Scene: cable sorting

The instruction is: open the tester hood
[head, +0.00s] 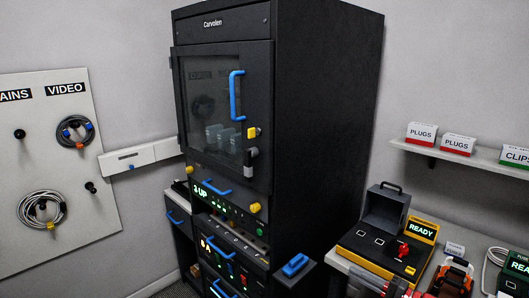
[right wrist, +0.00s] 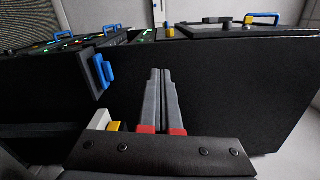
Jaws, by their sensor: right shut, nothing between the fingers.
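The tester (head: 375,253) stands on the bench at the right of the head view, black and yellow with a lit READY display. Its grey hood (head: 383,212), with a black handle on top, stands upright at the back of the base. The top plate in front with its white-edged sockets is uncovered. My right gripper (head: 362,283) is low in front of the tester, partly cut off by the frame. In the right wrist view its grey fingers (right wrist: 160,95) are together and empty, facing the cabinet's black side. My left gripper is out of view.
The tall black Carvolen cabinet (head: 325,120) stands left of the bench, with a blue-handled box (head: 295,266) jutting out low. An orange and black object (head: 454,277) lies right of the tester. A shelf (head: 460,163) with labelled boxes hangs above.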

